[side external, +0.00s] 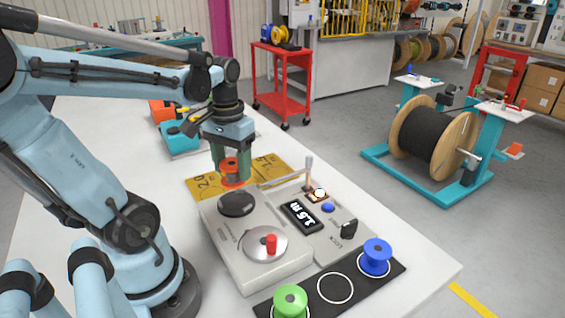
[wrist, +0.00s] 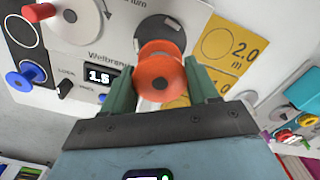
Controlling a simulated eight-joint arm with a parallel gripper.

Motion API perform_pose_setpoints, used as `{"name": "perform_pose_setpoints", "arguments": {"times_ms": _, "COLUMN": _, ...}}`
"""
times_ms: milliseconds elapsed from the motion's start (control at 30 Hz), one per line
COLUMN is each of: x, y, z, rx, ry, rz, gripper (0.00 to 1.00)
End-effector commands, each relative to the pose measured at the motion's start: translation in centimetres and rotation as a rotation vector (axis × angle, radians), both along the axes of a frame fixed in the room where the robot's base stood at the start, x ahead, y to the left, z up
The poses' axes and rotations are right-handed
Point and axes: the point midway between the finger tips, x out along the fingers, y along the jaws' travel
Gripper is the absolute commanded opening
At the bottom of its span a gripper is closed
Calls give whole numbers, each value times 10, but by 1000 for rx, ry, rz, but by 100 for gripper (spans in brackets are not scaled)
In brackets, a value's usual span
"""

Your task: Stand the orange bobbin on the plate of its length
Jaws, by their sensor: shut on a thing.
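The orange bobbin (side external: 231,168) is between the fingers of my gripper (side external: 231,162), which is shut on it. In the wrist view the bobbin (wrist: 160,75) shows one round flange toward the camera, with green fingers (wrist: 162,88) on both sides. It is over the yellow plates; I cannot tell whether it touches one. The plate marked 2.0 (side external: 204,184) is clear at left; in the wrist view it (wrist: 228,45) lies upper right. The machine's display (side external: 302,215) reads 1.5.
The grey winding machine (side external: 240,258) with its upright lever (side external: 308,172) stands close in front of the plates. A green bobbin (side external: 290,301) and a blue bobbin (side external: 376,256) stand on a black mat (side external: 352,268), an empty ring between them. Teal and orange items (side external: 178,138) sit behind.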

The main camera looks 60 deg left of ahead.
Motion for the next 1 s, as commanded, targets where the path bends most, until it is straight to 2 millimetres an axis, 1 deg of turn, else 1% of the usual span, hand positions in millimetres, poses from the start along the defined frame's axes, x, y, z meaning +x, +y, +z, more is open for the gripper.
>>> {"name": "perform_pose_setpoints", "arguments": {"times_ms": 33, "x": 0, "y": 0, "z": 6, "rx": 0, "ry": 0, "rz": 0, "gripper": 29}}
{"name": "perform_pose_setpoints", "arguments": {"times_ms": 100, "x": 0, "y": 0, "z": 13, "rx": 0, "ry": 0, "rz": 0, "gripper": 29}}
{"name": "perform_pose_setpoints", "arguments": {"times_ms": 200, "x": 0, "y": 0, "z": 17, "rx": 0, "ry": 0, "rz": 0, "gripper": 29}}
{"name": "perform_pose_setpoints", "arguments": {"times_ms": 467, "x": 0, "y": 0, "z": 18, "rx": 0, "ry": 0, "rz": 0, "gripper": 29}}
{"name": "perform_pose_setpoints", "arguments": {"times_ms": 600, "x": 4, "y": 3, "z": 19, "rx": 0, "ry": 0, "rz": 0, "gripper": 29}}
{"name": "perform_pose_setpoints", "arguments": {"times_ms": 667, "x": 10, "y": 6, "z": 19, "rx": 0, "ry": 0, "rz": 0, "gripper": 29}}
{"name": "perform_pose_setpoints", "arguments": {"times_ms": 767, "x": 24, "y": 15, "z": 21, "rx": 0, "ry": 0, "rz": 0, "gripper": 29}}
{"name": "perform_pose_setpoints", "arguments": {"times_ms": 1000, "x": 69, "y": 44, "z": 18, "rx": 0, "ry": 0, "rz": 1, "gripper": 29}}
